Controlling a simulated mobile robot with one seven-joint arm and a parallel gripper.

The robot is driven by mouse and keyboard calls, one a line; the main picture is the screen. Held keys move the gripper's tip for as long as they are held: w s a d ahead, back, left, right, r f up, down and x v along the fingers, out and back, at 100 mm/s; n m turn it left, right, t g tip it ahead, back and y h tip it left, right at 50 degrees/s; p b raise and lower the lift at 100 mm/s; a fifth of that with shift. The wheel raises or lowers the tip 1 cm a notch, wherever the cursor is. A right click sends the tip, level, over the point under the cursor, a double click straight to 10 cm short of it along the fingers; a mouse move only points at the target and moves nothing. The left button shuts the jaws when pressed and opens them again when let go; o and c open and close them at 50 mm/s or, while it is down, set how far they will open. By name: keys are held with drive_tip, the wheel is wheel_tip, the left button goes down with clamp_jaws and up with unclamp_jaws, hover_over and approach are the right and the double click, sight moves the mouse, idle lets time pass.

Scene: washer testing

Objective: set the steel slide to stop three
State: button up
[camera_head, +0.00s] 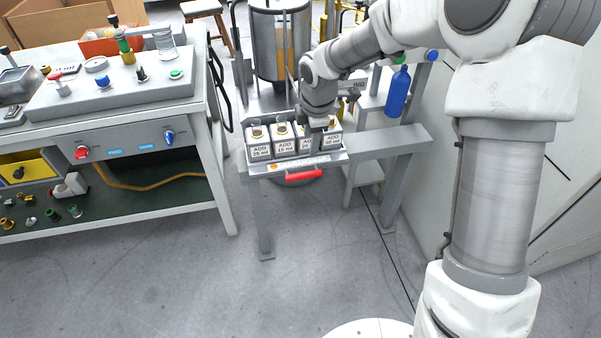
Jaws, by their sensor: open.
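A grey steel slide-like tray (262,168) with a red handle (303,176) sits at the front of a steel stand. A row of white blocks labelled "ADD" (284,148) with ml amounts stands on it. Small markings run along its front edge, too small to read, so I cannot tell which stop it is at. My gripper (318,124) points down over the right part of the row, at or just above the third block, and hides part of it. It is open. I cannot tell whether its fingers touch anything.
A workbench (120,125) with a control panel, knobs and fittings stands on the left. A steel tank (280,45) stands behind the row. A blue bottle (398,92) hangs at the right, beside a pale wall panel. The floor in front is clear.

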sight(305, 174)
drive_tip(key=b+x, duration=0.6)
drive_tip(key=x, duration=1.1)
drive_tip(key=shift+w+f, duration=0.1)
drive_tip(key=shift+f, duration=0.05)
clamp_jaws()
idle(0.7)
